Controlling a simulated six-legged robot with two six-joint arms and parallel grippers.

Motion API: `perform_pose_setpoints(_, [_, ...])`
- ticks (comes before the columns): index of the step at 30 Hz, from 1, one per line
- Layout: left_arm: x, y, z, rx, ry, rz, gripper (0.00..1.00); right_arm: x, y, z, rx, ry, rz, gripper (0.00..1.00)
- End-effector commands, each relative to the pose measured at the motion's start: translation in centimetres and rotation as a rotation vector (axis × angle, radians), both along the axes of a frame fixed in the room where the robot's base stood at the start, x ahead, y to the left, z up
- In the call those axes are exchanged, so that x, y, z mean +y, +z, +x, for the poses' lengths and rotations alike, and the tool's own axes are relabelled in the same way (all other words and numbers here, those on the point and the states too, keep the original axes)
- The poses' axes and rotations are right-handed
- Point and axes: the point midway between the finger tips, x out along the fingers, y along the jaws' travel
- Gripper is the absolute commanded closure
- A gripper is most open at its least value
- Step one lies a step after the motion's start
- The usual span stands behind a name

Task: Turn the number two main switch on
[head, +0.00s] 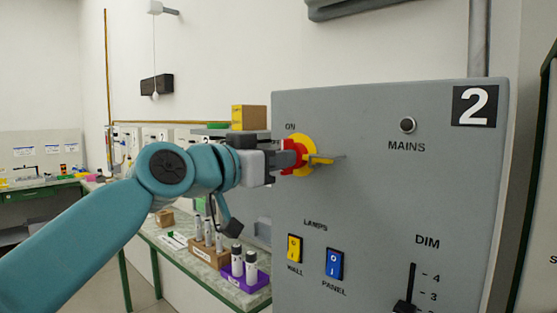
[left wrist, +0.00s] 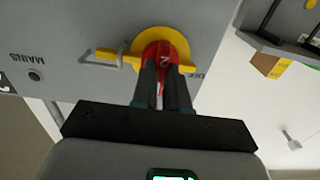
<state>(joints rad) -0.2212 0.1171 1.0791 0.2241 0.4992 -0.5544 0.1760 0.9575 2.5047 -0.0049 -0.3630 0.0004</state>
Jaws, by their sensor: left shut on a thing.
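The main switch is a red knob (head: 287,161) on a yellow round plate (head: 303,143), set on the grey panel marked 2 (head: 474,106). A yellow bar (head: 320,160) sticks out to the right of the knob. "ON" is printed above the plate. My left gripper (head: 289,156) comes in from the left, shut on the red knob. In the left wrist view, the two dark fingers sit on either side of the knob (left wrist: 165,52), hiding part of it. The round MAINS lamp (head: 407,125) looks dark. My right gripper is not in view.
Below the switch are a yellow WALL lamp switch (head: 294,248), a blue PANEL switch (head: 334,264) and a DIM slider (head: 405,304). A bench at left holds a purple rack (head: 258,283) and a wooden rack (head: 208,254) with tubes. A yellow-brown box (head: 248,118) shows behind my gripper.

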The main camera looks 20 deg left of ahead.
Motion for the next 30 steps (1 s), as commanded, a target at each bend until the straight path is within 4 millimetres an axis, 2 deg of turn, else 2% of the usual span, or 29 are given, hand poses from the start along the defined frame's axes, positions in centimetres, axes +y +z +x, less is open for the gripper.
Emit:
perform_pose_setpoints(1, [-0.1, -0.6, 0.1, 0.012, -0.004, 0.011, 1.00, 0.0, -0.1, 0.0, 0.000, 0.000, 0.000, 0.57])
perform_pose_setpoints(6, [-0.1, -0.6, 0.1, 0.012, -0.004, 0.011, 1.00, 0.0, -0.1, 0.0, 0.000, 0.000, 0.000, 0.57])
perform_pose_setpoints(7, [-0.1, -0.6, 0.1, 0.012, -0.004, 0.011, 0.80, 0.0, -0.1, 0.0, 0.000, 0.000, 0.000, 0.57])
perform_pose_setpoints(9, [-0.1, -0.5, 0.1, 0.012, -0.004, 0.009, 0.61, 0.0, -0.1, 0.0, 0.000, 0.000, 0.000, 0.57])
perform_pose_setpoints(20, [0.1, -0.2, -0.5, 0.004, -0.002, 0.004, 0.61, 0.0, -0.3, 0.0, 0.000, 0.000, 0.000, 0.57])
perform_pose_setpoints(23, [0.7, -0.3, -1.9, 0.002, -0.001, 0.003, 0.61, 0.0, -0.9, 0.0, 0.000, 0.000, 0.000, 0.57])
perform_pose_setpoints(30, [2.8, -0.4, -7.8, 0.001, 0.000, 0.003, 0.61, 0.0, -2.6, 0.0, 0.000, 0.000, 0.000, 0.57])
